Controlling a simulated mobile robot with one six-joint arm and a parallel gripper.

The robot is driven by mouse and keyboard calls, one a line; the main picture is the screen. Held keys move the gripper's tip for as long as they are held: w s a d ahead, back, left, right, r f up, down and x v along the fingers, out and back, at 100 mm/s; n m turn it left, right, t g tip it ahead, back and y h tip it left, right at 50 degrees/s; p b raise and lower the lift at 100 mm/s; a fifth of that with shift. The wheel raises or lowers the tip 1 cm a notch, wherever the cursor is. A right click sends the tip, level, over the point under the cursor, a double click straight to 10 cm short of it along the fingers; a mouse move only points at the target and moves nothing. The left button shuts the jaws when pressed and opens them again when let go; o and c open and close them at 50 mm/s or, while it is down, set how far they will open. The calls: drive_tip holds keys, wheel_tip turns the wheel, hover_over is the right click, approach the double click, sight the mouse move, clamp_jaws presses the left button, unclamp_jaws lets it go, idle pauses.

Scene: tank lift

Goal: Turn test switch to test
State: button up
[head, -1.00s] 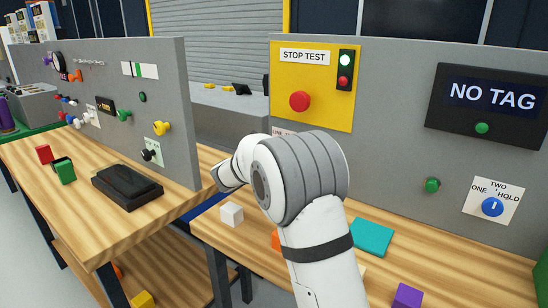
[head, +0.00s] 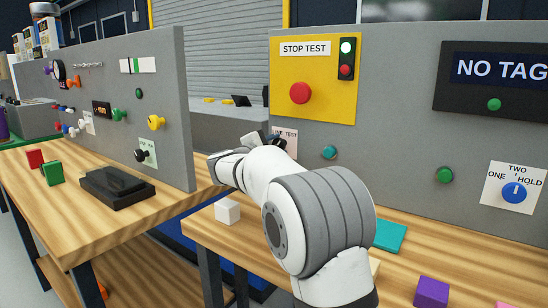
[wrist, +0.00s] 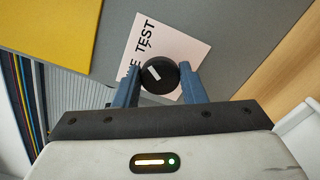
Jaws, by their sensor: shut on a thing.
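The test switch (wrist: 158,75) is a round black knob with a short white mark, in front of a pale card (wrist: 143,42) lettered "TEST" in the wrist view. The mark lies slanted in that view. My gripper (wrist: 160,80) has one blue-grey finger on each side of the knob and is shut on it. In the head view the card (head: 290,137) shows on the grey panel below the yellow plate. My gripper (head: 272,142) is in front of it there, and the knob is hidden.
A red button (head: 300,93) sits above on the yellow plate (head: 340,105). A teal knob (head: 329,152) is just right of the card. A white cube (head: 227,211) and a purple cube (head: 431,291) lie on the bench below.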

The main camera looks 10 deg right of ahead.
drive_tip(key=shift+m+b, duration=0.6)
drive_tip(key=shift+m, duration=0.1)
drive_tip(key=o, duration=1)
drive_tip(key=p+v, duration=0.2)
drive_tip(key=v, duration=0.5)
drive_tip(key=shift+s+a, duration=0.3)
drive_tip(key=shift+r, duration=0.1)
